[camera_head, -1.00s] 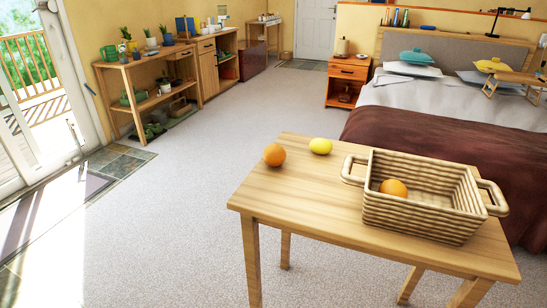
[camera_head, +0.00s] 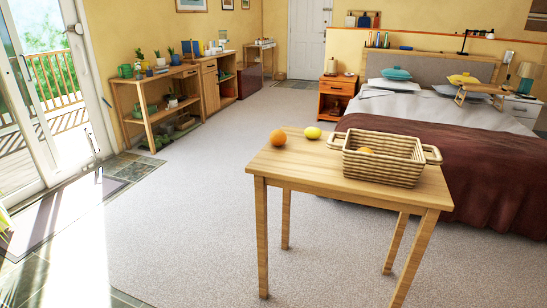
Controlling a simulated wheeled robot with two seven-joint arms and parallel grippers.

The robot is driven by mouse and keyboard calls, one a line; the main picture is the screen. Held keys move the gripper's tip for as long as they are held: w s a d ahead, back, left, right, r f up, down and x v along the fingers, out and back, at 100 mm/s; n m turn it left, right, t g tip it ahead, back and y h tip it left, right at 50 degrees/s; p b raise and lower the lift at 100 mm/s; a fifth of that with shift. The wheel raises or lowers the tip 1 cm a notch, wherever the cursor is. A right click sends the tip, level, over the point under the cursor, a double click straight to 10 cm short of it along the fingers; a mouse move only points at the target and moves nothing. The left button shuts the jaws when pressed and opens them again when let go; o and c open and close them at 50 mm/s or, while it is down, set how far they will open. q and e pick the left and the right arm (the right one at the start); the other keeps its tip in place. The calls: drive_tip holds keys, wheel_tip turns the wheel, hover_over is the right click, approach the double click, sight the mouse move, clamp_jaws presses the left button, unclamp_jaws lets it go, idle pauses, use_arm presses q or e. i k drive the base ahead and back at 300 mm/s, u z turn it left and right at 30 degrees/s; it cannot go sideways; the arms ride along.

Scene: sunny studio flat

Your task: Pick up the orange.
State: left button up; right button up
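An orange (camera_head: 278,138) sits on the wooden table (camera_head: 300,168), near its back left corner. A second orange (camera_head: 366,151) lies inside the wicker basket (camera_head: 385,168), mostly hidden by the basket's near wall. A yellow lemon (camera_head: 312,133) sits on the table just right of the first orange, a small gap apart. Neither of my grippers shows in the head view.
The basket with two handles takes up the right part of the tabletop. A bed with a brown blanket (camera_head: 460,160) stands close behind the table. Carpet (camera_head: 190,220) lies free to the left and in front. A shelf (camera_head: 160,115) stands along the left wall.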

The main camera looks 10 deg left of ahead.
sight(278, 138)
drive_tip(key=u, duration=1.3)
drive_tip(key=i, duration=1.4)
drive_tip(key=z, duration=0.55)
drive_tip(key=i, duration=0.9)
drive_tip(key=z, duration=0.75)
